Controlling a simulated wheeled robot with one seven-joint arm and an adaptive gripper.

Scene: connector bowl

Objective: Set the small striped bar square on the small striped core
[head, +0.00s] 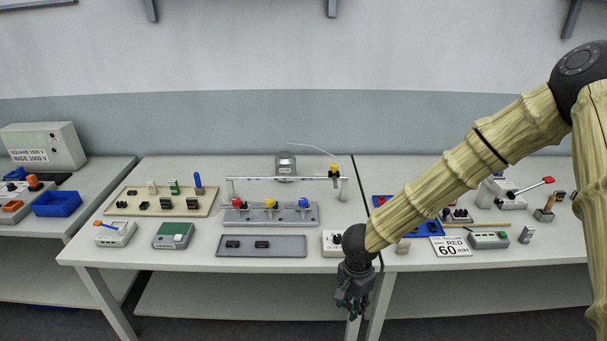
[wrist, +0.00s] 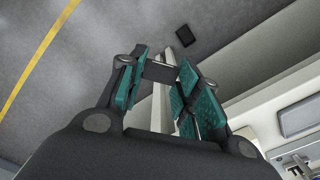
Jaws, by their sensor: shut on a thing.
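My gripper (head: 352,305) hangs in front of the table's front edge, low and near the gap between two tables. In the wrist view my gripper (wrist: 160,78) has its teal-padded fingers closed on a dark grey bar (wrist: 160,72), which spans the gap between the fingertips. No stripes can be made out on it. Two small dark pieces (head: 232,244) lie on the grey tray (head: 290,251). Several small dark blocks (head: 166,203) stand on the beige board (head: 123,210). Which of these is the small striped core cannot be told at this size.
A grey fixture (head: 270,223) with red, yellow and blue knobs stands behind the tray. A white box (head: 332,243) sits beside my wrist. A blue tray (head: 425,232) and a "RED 60 mH" card (head: 450,246) are right. A dark block (wrist: 185,36) shows on the floor.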

